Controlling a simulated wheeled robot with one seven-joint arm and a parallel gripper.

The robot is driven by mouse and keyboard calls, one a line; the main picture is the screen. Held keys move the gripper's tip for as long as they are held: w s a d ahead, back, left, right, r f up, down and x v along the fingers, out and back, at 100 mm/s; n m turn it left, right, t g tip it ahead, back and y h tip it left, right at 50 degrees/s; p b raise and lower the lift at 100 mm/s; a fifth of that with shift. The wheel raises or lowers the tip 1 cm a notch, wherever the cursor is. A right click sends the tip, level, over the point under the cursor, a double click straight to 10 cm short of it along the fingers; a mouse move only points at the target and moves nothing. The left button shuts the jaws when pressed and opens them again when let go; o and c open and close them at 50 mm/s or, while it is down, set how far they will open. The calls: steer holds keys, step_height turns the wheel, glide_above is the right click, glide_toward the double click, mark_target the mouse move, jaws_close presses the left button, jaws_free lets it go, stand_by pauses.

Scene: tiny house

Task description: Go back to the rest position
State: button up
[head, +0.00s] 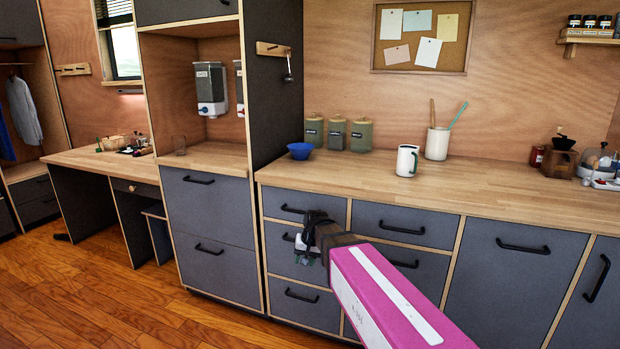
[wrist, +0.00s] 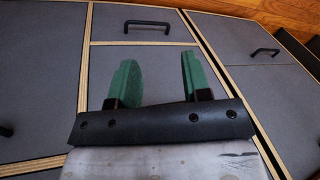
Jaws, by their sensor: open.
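My gripper (wrist: 155,80) shows in the wrist view with its two green fingers apart and nothing between them. In the head view my pink arm reaches in from the lower right, and my gripper (head: 308,250) is in front of the grey drawers below the counter. The fingers are small and partly dark there. In the wrist view a grey drawer front (wrist: 140,58) lies behind the fingers. I cannot tell whether the fingers touch it.
The wooden counter (head: 490,185) carries a white mug (head: 407,160), a blue bowl (head: 300,151), several green canisters and a utensil holder (head: 437,144). Drawer handles (head: 302,295) stick out near my gripper. Open wooden floor (head: 90,290) lies at the left.

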steer(key=s+d+f+h, duration=0.1)
steer(key=s+d+f, duration=0.2)
steer(key=d, duration=0.4)
steer(key=s+d+f+g+h, duration=0.1)
steer(key=s+d+f, duration=0.2)
steer(key=s+d, duration=0.3)
steer(key=s+d+f, duration=0.3)
steer(key=s+d, duration=0.2)
steer(key=d, duration=0.4)
steer(key=shift+m+g+h, duration=0.3)
steer(key=shift+h, duration=0.1)
